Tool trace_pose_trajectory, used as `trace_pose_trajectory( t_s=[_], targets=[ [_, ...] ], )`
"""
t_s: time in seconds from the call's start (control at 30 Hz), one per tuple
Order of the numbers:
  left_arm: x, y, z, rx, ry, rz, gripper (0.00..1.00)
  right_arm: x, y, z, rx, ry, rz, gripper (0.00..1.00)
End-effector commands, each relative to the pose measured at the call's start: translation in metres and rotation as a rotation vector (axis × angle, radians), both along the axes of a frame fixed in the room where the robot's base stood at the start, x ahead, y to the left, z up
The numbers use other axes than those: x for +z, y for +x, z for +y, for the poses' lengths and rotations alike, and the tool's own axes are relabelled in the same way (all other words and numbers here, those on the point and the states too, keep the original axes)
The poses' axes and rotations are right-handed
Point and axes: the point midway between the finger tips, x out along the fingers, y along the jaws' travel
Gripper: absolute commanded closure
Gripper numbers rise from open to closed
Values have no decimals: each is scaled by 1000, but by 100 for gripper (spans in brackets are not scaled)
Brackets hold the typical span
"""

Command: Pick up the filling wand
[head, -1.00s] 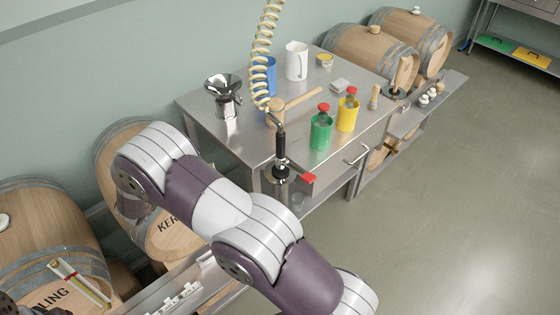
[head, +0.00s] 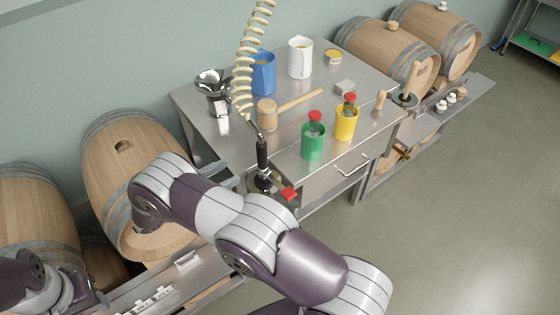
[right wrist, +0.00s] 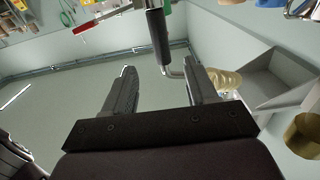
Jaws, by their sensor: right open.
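The filling wand (head: 262,155) has a black grip and a bent metal top and hangs upright from a cream coiled hose (head: 244,70) at the table's front left corner. In the right wrist view the wand's black grip (right wrist: 159,36) shows at the top, just ahead of the fingertips and between their lines. My right gripper (right wrist: 160,68) is open and empty. In the head view the right gripper (head: 228,176) is just left of the wand, partly hidden by my arm. A red-tipped lever (head: 288,193) is near the wand's lower end. My left gripper is out of view.
The floor at right is clear.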

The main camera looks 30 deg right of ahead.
Motion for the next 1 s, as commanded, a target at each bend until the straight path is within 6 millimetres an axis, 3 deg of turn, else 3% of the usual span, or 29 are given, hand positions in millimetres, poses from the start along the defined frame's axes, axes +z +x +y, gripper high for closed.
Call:
trace_pose_trajectory(
  t_s=[0.2,0.37,0.6,0.7,0.9,0.93,1.0],
  targets=[
    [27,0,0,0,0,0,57,6,3,-48,-4,-1,5,43],
    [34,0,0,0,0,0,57,3,5,-70,-2,0,2,43],
    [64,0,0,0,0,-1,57,4,8,-111,-3,1,2,43],
    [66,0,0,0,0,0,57,1,9,-121,0,1,2,43],
    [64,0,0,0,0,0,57,-2,10,-122,1,1,1,43],
    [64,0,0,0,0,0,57,-2,10,-122,1,1,1,46],
    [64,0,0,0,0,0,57,-2,10,-122,1,1,1,69]
  ],
)
